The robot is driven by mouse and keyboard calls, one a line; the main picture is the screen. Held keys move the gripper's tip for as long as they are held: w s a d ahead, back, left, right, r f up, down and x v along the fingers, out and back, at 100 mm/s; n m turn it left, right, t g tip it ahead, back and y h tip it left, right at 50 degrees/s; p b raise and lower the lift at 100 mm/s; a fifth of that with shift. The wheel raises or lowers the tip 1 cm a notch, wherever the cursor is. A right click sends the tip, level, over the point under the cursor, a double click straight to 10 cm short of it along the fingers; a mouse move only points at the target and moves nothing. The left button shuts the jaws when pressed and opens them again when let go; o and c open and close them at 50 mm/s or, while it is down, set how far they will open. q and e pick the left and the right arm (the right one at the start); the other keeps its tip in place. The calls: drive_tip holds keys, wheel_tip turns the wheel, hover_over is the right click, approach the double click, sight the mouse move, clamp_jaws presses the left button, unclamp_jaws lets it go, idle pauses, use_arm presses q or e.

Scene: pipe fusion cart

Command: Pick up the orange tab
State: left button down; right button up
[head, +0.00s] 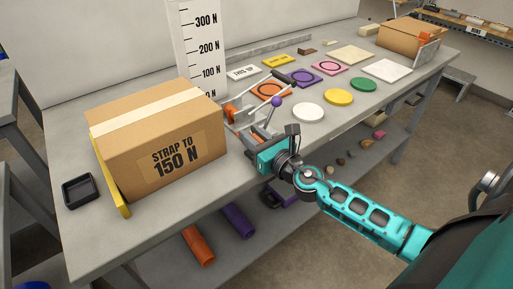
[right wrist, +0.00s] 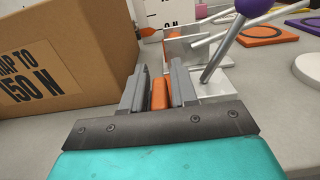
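The orange tab (right wrist: 160,94) is a small upright block in the right wrist view, with one grey finger close against each side. My right gripper (right wrist: 160,90) looks shut on it; any thin gap at its sides is too small to make out. A metal tool with a purple-knobbed lever (head: 276,102) stands just behind the gripper. My left gripper is not in view.
A box marked "STRAP TO 150 N" (head: 160,140) stands close left of the gripper; it also fills the left of the right wrist view (right wrist: 60,60). A force scale board (head: 200,50) stands behind. Coloured discs and plates, including a white disc (head: 308,112), lie to the right.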

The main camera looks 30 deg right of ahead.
sight(253, 134)
clamp_jaws()
drive_tip(key=shift+r+p, duration=0.7)
drive_tip(key=shift+r, duration=0.15)
wheel_tip(253, 134, up, 5)
drive_tip(key=shift+f+p, duration=0.1)
drive_tip(key=shift+p, duration=1)
wheel_tip(253, 134, up, 14)
drive_tip(key=shift+f, duration=0.2)
